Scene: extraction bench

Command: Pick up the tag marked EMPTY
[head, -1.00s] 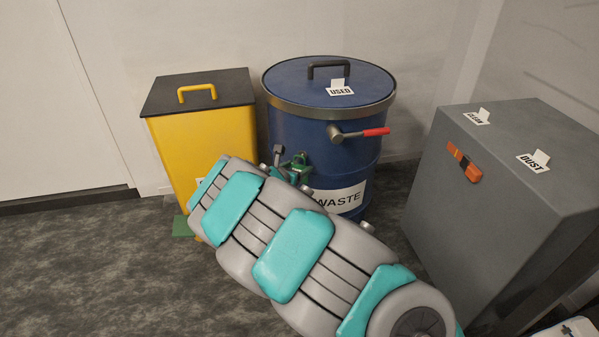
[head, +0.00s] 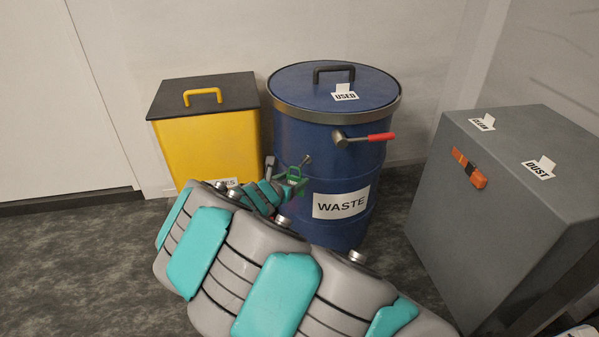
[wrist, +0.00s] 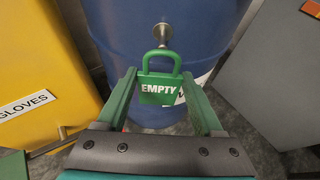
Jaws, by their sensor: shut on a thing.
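The green tag marked EMPTY (wrist: 160,88) is padlock-shaped and hangs upright, its lettering facing the wrist camera. My gripper (wrist: 159,80) is shut on it, with one green finger at each side of its body. In the wrist view the top of its loop overlaps the lower end of a metal peg (wrist: 162,32) on the blue drum; I cannot tell whether the loop is still around the peg. In the head view the tag (head: 294,173) shows small and green at my gripper (head: 289,179), in front of the blue drum (head: 290,130), left of the WASTE label.
A yellow GLOVES bin (head: 205,140) stands close on the left. A grey cabinet (head: 480,210) with CLEAN (head: 482,123) and DUST (head: 538,168) tags stands right. The drum has a USED tag (head: 345,93) on its lid and a red-handled lever (head: 365,138).

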